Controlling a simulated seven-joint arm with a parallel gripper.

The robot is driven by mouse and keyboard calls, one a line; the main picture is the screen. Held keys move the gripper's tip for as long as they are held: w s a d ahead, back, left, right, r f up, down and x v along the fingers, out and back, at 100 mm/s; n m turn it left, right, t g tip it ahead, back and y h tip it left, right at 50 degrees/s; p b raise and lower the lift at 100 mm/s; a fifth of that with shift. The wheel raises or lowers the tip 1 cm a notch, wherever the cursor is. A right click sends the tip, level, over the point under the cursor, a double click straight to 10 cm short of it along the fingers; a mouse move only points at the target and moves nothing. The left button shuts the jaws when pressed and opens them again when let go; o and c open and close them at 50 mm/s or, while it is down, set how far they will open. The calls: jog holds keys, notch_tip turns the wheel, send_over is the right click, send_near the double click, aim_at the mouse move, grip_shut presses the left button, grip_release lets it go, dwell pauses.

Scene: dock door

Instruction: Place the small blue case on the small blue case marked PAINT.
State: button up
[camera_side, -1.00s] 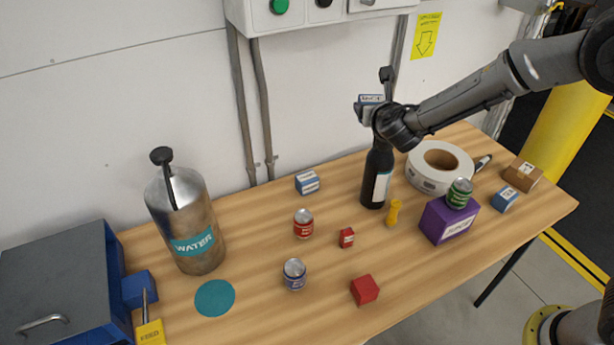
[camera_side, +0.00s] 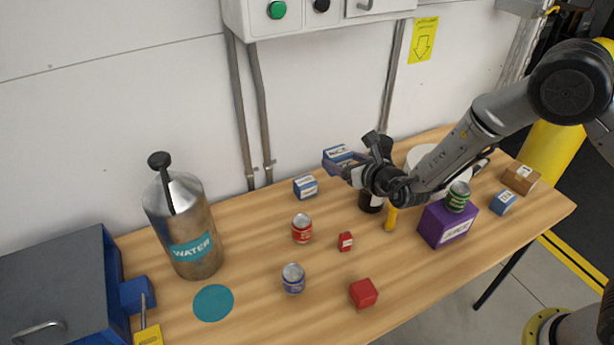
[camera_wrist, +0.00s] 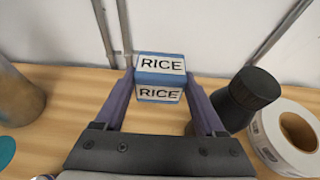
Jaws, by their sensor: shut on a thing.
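A small blue case marked RICE (camera_side: 338,154) is held up above the back of the table; its labels read clearly in the wrist view (camera_wrist: 160,78). My gripper (camera_side: 347,164) is shut on it, with a finger on each side in the wrist view. Another small blue case (camera_side: 305,187) sits on the table near the wall, below and left of the held one. A further small blue case (camera_side: 503,202) sits at the right of the table. I cannot read the label on either, so I cannot tell which is marked PAINT.
A dark bottle (camera_side: 371,201) stands under my wrist, beside a white roll (camera_side: 425,158). A red can (camera_side: 301,229), a small red box (camera_side: 345,242) and a blue can (camera_side: 293,279) stand in front. A purple box (camera_side: 447,224) bears a green can (camera_side: 457,196).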

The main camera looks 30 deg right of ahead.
jog(key=w+a+f, duration=0.1)
jog(key=w+f, duration=0.2)
jog(key=w, duration=0.1)
jog(key=w+a+f, duration=0.1)
jog(key=w+f, duration=0.5)
jog(key=w, duration=0.1)
jog(key=shift+w+a, duration=0.35)
jog(key=shift+a, duration=0.05)
jog(key=shift+f, duration=1.45)
jog(key=shift+f, duration=0.2)
jog(key=o, duration=1.5)
jog(key=shift+o, duration=0.2)
